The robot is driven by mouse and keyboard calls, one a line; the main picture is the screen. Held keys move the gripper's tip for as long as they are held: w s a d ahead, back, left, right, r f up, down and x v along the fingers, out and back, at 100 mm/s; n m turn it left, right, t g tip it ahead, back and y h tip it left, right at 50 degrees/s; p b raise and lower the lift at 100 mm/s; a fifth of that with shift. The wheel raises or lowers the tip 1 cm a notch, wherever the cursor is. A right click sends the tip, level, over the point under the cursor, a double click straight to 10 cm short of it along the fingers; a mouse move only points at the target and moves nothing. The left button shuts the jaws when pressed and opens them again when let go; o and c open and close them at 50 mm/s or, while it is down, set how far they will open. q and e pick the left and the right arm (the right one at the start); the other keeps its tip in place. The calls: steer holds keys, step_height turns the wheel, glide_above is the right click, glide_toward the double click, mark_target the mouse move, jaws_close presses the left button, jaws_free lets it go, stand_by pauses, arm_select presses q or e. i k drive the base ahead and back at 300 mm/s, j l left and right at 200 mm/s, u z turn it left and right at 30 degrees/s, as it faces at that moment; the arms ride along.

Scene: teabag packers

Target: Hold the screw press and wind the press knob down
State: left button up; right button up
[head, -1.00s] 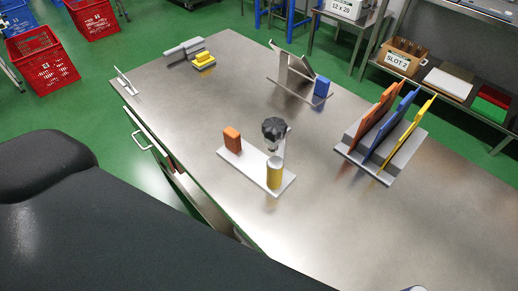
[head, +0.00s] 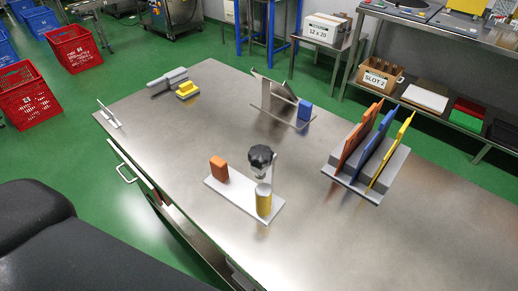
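The screw press stands near the middle of the steel table in the head view. It has a pale flat base plate (head: 232,194), an upright post at the right, and a black lobed press knob (head: 262,155) on top. A yellow cylinder with a light top (head: 264,200) stands upright on the base below the knob. An orange block (head: 219,168) stands at the base's left end. Neither of my grippers shows in the head view, and nothing is touching the press.
The steel table (head: 330,240) has free room in front and to the right. A rack with orange, blue and yellow panels (head: 345,180) stands right of the press. A stand with a blue block (head: 304,111) is behind. Yellow blocks (head: 187,90) lie at the back left.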

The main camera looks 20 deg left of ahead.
mark_target(261, 156)
steer(key=j+z, duration=0.2)
steer(key=j, duration=0.45)
steer(key=j+z, duration=0.25)
steer(key=j, duration=0.45)
steer(key=k+j+z, duration=0.2)
steer(key=j, duration=0.4)
steer(key=k, duration=0.5)
